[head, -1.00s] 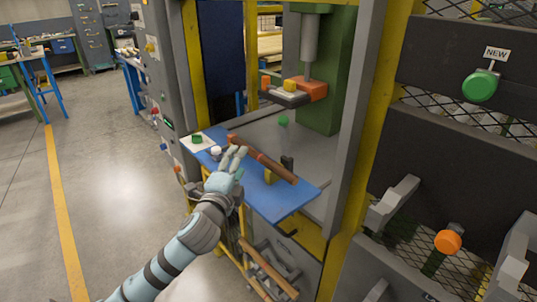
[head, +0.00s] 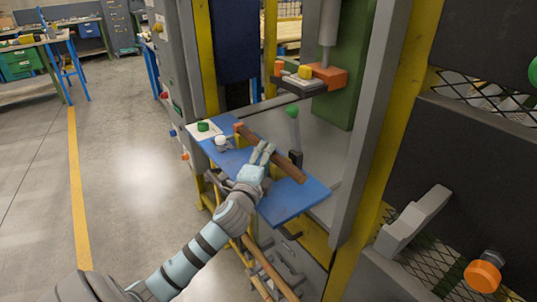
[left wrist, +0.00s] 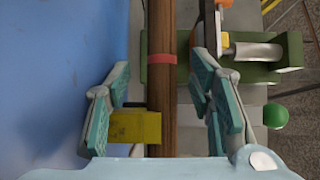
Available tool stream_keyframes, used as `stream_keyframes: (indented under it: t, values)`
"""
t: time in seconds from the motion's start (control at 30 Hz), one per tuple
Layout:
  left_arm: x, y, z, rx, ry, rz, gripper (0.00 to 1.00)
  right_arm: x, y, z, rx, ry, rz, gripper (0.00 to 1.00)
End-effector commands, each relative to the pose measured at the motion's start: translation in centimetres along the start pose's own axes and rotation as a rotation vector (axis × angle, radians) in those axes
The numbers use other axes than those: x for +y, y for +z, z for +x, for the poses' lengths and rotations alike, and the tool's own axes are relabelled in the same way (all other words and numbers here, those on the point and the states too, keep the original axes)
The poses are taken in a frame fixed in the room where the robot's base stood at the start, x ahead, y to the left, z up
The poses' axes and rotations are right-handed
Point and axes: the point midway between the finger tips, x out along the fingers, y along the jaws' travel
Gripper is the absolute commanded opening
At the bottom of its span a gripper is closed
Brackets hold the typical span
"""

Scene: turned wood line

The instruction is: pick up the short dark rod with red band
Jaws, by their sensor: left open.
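A dark brown rod (head: 288,168) lies slantwise above the blue shelf (head: 283,207) in the head view. In the left wrist view the rod (left wrist: 160,118) runs up the picture, with a red band (left wrist: 161,58) around it. A yellow block (left wrist: 134,126) shows beside and partly behind the rod. My left gripper (head: 264,154) is at the middle of the rod. In the left wrist view its open fingers (left wrist: 161,97) stand one on each side of the rod, with a gap on both sides. The band cannot be made out in the head view. My right gripper is out of view.
A white pad (head: 195,134) with a green knob (head: 203,126) and a white knob (head: 221,141) are at the shelf's far left. A green-balled lever (head: 292,112) and an orange press part (head: 326,76) stand behind. More rods (head: 264,268) lie below. A yellow post stands right.

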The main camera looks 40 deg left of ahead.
Motion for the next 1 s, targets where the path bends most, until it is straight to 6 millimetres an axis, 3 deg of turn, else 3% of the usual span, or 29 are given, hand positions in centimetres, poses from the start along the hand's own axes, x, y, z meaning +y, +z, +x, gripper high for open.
stream_keyframes:
  t: [0.17, 0.4, 0.7, 1.0]
  values:
    - [0.0, 0.0, 3.3, -0.001, 0.0, -0.002, 0.48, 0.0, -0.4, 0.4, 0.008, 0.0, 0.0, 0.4]
    - [0.0, 0.0, 3.6, 0.001, 0.0, -0.001, 0.47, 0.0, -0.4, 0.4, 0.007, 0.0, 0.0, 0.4]
    - [0.0, 0.0, 3.6, 0.0, 0.0, -0.001, 0.0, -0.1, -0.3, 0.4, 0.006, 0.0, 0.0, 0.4]
    - [-0.2, 0.0, 3.6, 0.0, 0.0, -0.001, 0.0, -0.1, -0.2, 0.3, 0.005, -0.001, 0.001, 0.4]
